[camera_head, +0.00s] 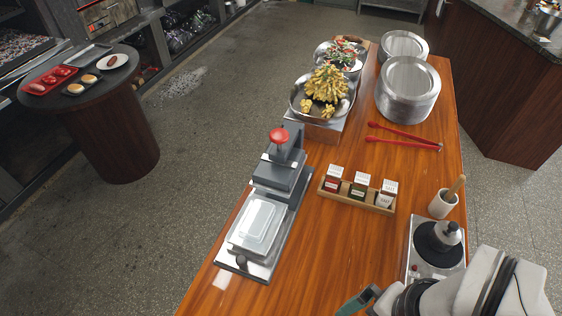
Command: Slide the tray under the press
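The press (283,173) stands on the left side of the wooden table, a grey block with a red knob on top. The tray (240,237) sits on the metal base in front of the press head, on the near side, clear of the head. It is pale and shiny, with a whitish rectangular piece on it and a small dark knob (241,262) at its near end. My gripper (358,302) is at the bottom edge, right of the tray and well apart from it. A dark greenish finger part shows; the fingertips are largely cut off by the frame.
A wooden holder with small boxes (357,197) stands right of the press. Red tongs (404,137), stacked plates (408,88) and food bowls (322,93) lie farther back. Table between tray and gripper is clear.

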